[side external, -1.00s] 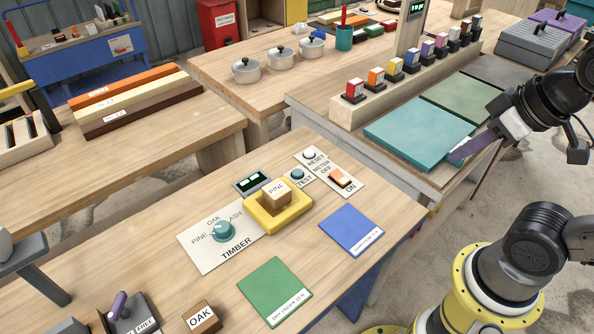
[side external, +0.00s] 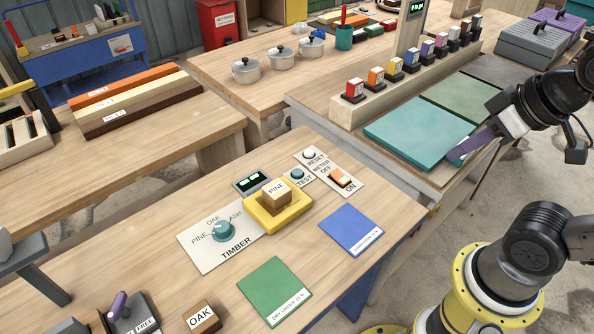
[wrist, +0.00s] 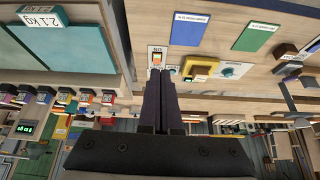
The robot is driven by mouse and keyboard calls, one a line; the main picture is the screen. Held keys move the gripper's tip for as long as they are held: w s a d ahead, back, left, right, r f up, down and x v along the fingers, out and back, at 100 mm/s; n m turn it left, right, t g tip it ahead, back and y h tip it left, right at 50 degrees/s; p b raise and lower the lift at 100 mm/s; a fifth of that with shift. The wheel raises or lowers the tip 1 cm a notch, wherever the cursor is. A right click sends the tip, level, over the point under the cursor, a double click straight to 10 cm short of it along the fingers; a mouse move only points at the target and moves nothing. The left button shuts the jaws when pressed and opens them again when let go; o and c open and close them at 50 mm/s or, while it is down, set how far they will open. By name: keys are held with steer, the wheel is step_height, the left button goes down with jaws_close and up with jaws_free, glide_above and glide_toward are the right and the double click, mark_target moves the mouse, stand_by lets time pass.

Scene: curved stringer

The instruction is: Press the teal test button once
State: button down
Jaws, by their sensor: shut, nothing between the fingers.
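The teal test button (side external: 297,174) sits on a small white plate labelled TEST, on the wooden bench behind the yellow cradle. My gripper (side external: 453,157) is shut and empty, over the teal mat at the right, well apart from the button. In the wrist view my gripper's fingers (wrist: 161,76) lie together. The button cannot be made out in the wrist view. A wooden block marked PINE (side external: 276,194) sits in the yellow cradle (side external: 262,220). The timber dial (side external: 223,231) is teal too, with its pointer towards PINE. The meter switch (side external: 341,178) glows orange near ON.
A white RESET button (side external: 309,155) is close behind the test button. A small display (side external: 251,183) stands left of it. A blue mat (side external: 351,231), a green mat (side external: 275,291) and an OAK block (side external: 202,317) lie nearer the front. Coloured stamps (side external: 355,90) line the shelf beyond.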

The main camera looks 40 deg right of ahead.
steer(key=w+a+r+m+t, duration=0.1)
steer(key=w+r+m+t, duration=0.25)
steer(key=w+r, duration=0.45)
steer(key=m+y, duration=0.1)
steer(key=m, duration=0.3)
glide_above(300, 175)
step_height(300, 175, down, 21)
steer(key=shift+f, duration=4.4)
